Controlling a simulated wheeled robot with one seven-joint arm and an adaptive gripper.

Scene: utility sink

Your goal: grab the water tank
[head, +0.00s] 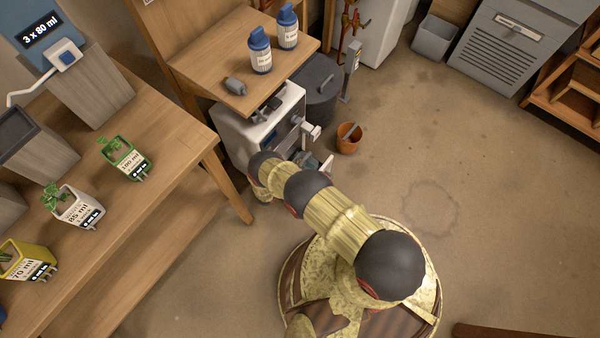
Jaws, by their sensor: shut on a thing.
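My gripper (318,163) is low at this front, small and partly covered by my arm, and is shut on the tank.
A dark lidded bin (318,85) and a terracotta pot (348,142) are close by. Labelled planters (127,160) stand on the left bench. Floor at right is clear.

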